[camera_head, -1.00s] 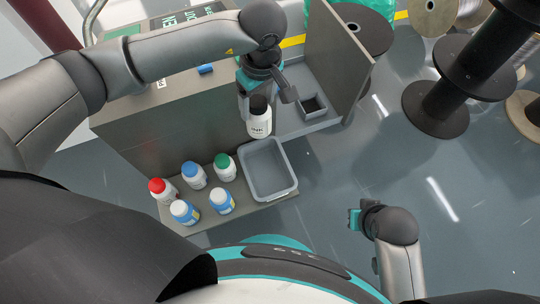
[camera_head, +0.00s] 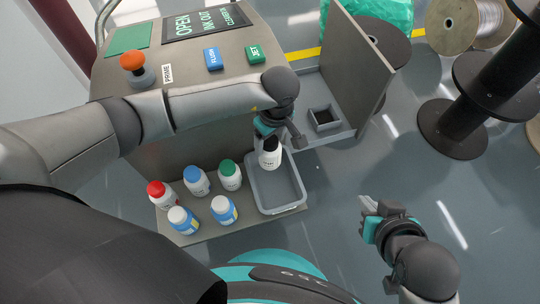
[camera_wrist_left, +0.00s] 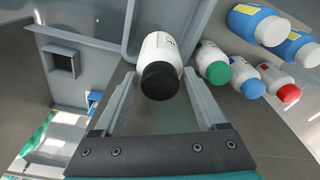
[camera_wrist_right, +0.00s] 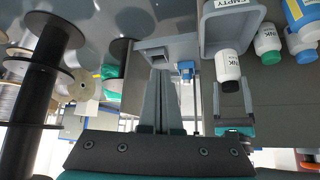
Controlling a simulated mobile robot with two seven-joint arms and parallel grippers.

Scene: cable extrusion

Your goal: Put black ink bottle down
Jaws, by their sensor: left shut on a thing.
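The black ink bottle, white with a black cap (camera_head: 270,155), is in my left gripper (camera_head: 268,142), over the far end of the grey bin (camera_head: 303,199) in the head view. In the left wrist view the bottle (camera_wrist_left: 162,47) is between the two fingers, cap toward the camera. In the right wrist view it shows beside the bin (camera_wrist_right: 226,25). I cannot tell whether its base touches anything. My right gripper (camera_head: 366,207) is away to the right over the floor. Its fingers look close together and empty in the right wrist view (camera_wrist_right: 162,80).
Several white bottles with red (camera_head: 156,188), green (camera_head: 229,168) and blue (camera_head: 196,174) caps stand left of the bin on the shelf (camera_head: 203,236). A machine panel (camera_head: 240,75) with buttons is behind. A small square holder (camera_head: 324,118) and an upright plate (camera_head: 357,60) are at right.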

